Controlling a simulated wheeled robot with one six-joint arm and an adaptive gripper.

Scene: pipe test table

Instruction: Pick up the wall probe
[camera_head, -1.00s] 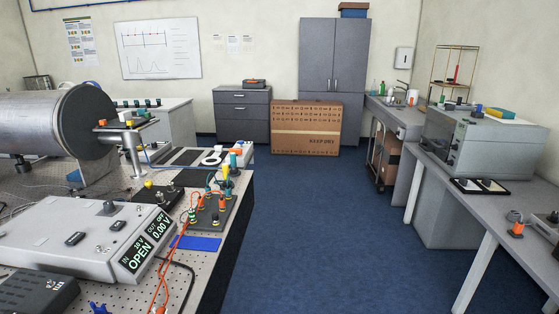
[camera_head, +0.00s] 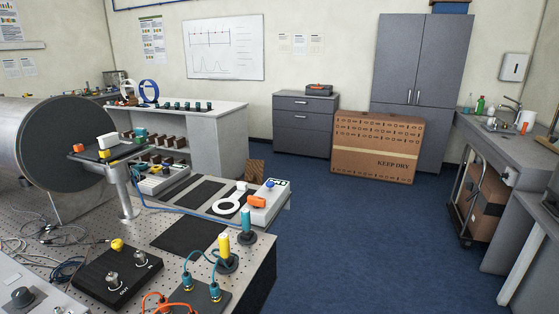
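I cannot tell for sure which thing is the wall probe. A yellow-topped probe-like piece (camera_head: 224,246) and a teal-topped one (camera_head: 247,222) stand upright on dark round bases at the right part of the perforated table (camera_head: 255,265). On a small raised stand (camera_head: 123,190) beside the large metal pipe (camera_head: 25,140), a dark tray holds a white block (camera_head: 107,140), a yellow block (camera_head: 104,154) and an orange block (camera_head: 78,148). My gripper is not in view.
A box with an orange part (camera_head: 258,203) and a white ring (camera_head: 228,207) lie near the table's far right corner. Cables run over the table's left side. Blue floor (camera_head: 350,250) is clear to the right. A cardboard box (camera_head: 377,148) stands by the grey cabinets.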

